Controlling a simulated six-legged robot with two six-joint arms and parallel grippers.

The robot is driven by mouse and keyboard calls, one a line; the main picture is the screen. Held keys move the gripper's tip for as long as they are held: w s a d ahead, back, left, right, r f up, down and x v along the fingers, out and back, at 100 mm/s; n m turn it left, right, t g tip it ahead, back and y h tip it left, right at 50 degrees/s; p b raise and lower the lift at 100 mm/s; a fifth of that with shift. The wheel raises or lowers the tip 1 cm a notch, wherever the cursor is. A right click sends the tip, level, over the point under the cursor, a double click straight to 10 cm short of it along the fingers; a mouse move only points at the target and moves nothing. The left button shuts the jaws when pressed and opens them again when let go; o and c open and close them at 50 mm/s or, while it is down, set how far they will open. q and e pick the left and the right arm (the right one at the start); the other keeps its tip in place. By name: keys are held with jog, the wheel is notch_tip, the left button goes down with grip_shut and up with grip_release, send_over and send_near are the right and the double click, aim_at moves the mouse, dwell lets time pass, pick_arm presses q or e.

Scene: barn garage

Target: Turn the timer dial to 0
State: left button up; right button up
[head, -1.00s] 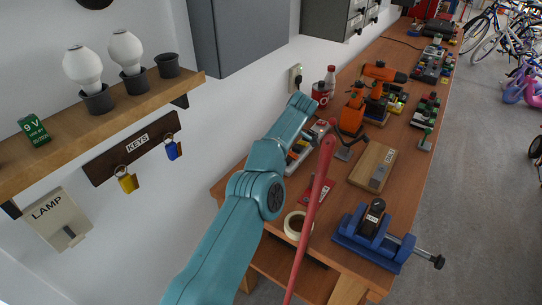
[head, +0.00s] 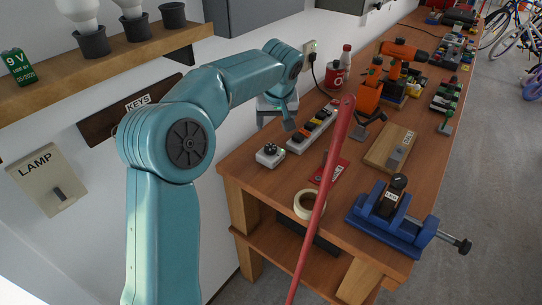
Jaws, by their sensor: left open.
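A small white box with a round dial (head: 269,150), which looks like the timer, sits at the near left corner of the wooden bench. Its markings are too small to read, so I cannot tell its setting. My left gripper (head: 277,119) is open, pointing down above and just behind the white box, near the wall side of the bench. It appears empty and apart from the dial. My right gripper is not in view.
A power strip (head: 313,130) lies right of the white box. A tape roll (head: 308,204), a blue vise (head: 390,215) and a wooden board (head: 390,148) are on the bench (head: 262,189). A long red pole (head: 322,190) crosses in front. A shelf (head: 120,62) is at left.

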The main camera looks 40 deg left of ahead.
aim_at(271, 148)
pick_arm(q)
jog(key=x, duration=0.5)
jog(key=p+x, duration=0.1)
jog(key=x, duration=0.4)
jog(key=a+p+x, duration=0.1)
jog(key=x, duration=0.4)
jog(key=shift+w, duration=0.3)
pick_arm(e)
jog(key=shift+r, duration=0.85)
pick_arm(q)
jog(key=shift+c, duration=0.3)
jog(key=c, duration=1)
